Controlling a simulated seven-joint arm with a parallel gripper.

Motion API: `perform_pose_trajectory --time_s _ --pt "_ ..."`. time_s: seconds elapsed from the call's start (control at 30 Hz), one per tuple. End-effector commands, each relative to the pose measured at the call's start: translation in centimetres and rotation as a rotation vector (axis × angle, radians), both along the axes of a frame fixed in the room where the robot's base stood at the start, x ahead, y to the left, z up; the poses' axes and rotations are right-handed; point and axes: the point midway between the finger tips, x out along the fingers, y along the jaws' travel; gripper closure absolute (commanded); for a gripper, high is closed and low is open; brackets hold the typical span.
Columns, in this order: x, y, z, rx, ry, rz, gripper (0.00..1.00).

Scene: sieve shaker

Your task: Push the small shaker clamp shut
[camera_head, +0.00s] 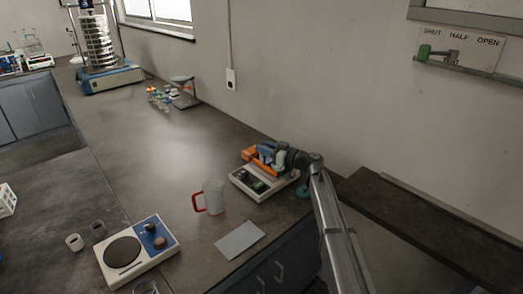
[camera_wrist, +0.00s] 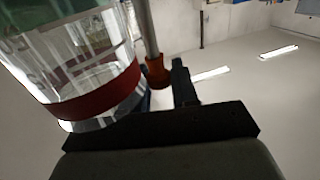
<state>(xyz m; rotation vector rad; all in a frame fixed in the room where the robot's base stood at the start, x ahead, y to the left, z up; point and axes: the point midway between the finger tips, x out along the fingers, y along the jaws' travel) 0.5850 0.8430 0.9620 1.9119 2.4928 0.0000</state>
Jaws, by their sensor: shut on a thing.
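The small shaker (camera_head: 257,187) is a low white unit with a dark panel, near the right end of the bench. Orange and blue parts (camera_head: 262,157) stand on top of it. My gripper (camera_head: 279,158) is against these parts from the right; its fingertips are hard to make out. In the wrist view a clear cylinder with a red band (camera_wrist: 95,103) fills the left. A metal rod with an orange-red end (camera_wrist: 157,71) is beside my dark finger (camera_wrist: 182,84). My gripper is shut on a shaker part; which one is unclear. The clamp's position cannot be told.
A red-handled clear jug (camera_head: 211,197), a grey sheet (camera_head: 240,239) and a hotplate (camera_head: 140,252) are left of the shaker. A tall sieve stack (camera_head: 98,45) stands far left. A wall board (camera_head: 458,50) reads SHUT, HALF, OPEN, with a green-ended lever under SHUT.

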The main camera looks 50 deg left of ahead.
Motion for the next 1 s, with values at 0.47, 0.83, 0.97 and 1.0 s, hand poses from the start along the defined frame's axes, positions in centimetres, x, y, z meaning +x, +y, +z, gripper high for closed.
perform_pose_trajectory --time_s 0.47,0.83,0.97,1.0 --pt "1.0 0.0 0.0 0.000 0.000 -0.002 0.57" --pt "1.0 -0.4 0.0 0.000 0.000 -0.001 0.52" --pt "1.3 -1.7 0.0 0.000 0.000 -0.002 0.52" --pt "1.5 -2.3 0.0 0.000 0.000 -0.003 0.52"
